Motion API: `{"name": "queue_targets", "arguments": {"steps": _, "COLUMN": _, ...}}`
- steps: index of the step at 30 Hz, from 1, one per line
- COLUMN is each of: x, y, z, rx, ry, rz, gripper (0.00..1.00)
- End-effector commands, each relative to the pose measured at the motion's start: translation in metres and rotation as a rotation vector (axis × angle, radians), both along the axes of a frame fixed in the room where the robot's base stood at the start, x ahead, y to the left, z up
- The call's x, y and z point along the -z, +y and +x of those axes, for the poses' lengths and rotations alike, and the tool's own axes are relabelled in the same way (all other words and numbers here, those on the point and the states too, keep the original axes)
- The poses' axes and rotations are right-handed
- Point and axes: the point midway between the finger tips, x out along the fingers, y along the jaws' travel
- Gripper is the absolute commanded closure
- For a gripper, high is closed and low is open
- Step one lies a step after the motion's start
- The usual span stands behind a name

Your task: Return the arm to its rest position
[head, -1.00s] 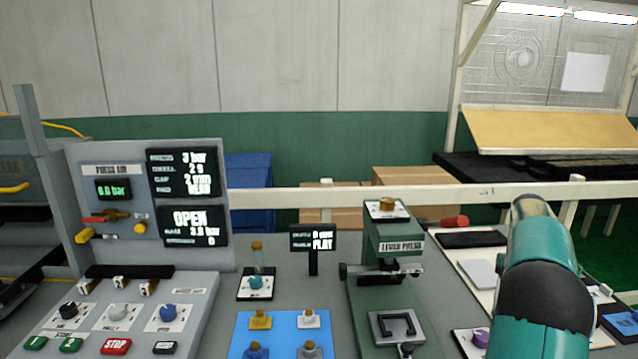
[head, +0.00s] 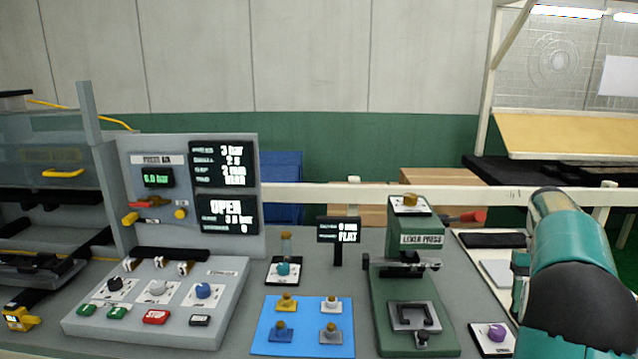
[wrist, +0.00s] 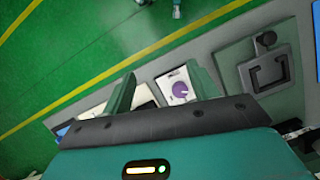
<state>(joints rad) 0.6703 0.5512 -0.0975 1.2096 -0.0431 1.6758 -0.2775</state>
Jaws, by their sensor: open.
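My arm (head: 580,270) shows at the right edge of the head view as a teal link with a black band. My gripper is out of the head view. In the wrist view my gripper (wrist: 162,90) has its two teal fingers spread apart with nothing between them. Beyond the fingers lie a white plate with a purple knob (wrist: 180,89) and the lever press base (wrist: 262,70). The green floor (wrist: 70,60) with yellow lines fills much of the wrist view.
The green lever press (head: 408,270) stands left of my arm. A blue mat (head: 262,335) with several small knobbed pieces lies left of it. A grey control panel (head: 240,290) with displays stands further left. A white rail (head: 300,192) runs behind the bench.

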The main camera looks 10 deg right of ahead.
Motion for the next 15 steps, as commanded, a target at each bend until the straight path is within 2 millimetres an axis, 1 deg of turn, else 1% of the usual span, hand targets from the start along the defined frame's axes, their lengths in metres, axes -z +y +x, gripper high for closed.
{"name": "queue_targets", "arguments": {"steps": 1, "x": -0.008, "y": 0.010, "z": 0.001, "rx": -0.010, "ry": -0.016, "rz": -0.011, "gripper": 0.41}}
{"name": "queue_targets", "arguments": {"steps": 5, "x": -0.022, "y": 0.040, "z": 0.006, "rx": -0.044, "ry": -0.059, "rz": -0.038, "gripper": 0.41}}
{"name": "queue_targets", "arguments": {"steps": 8, "x": -0.036, "y": 0.071, "z": 0.007, "rx": -0.076, "ry": -0.105, "rz": -0.063, "gripper": 0.41}}
{"name": "queue_targets", "arguments": {"steps": 11, "x": -0.050, "y": 0.111, "z": 0.005, "rx": -0.117, "ry": -0.165, "rz": -0.092, "gripper": 0.41}}
{"name": "queue_targets", "arguments": {"steps": 12, "x": -0.055, "y": 0.127, "z": 0.003, "rx": -0.134, "ry": -0.190, "rz": -0.102, "gripper": 0.41}}
{"name": "queue_targets", "arguments": {"steps": 14, "x": -0.061, "y": 0.151, "z": -0.001, "rx": -0.160, "ry": -0.229, "rz": -0.117, "gripper": 0.41}}
{"name": "queue_targets", "arguments": {"steps": 15, "x": -0.065, "y": 0.167, "z": -0.005, "rx": -0.176, "ry": -0.255, "rz": -0.127, "gripper": 0.41}}
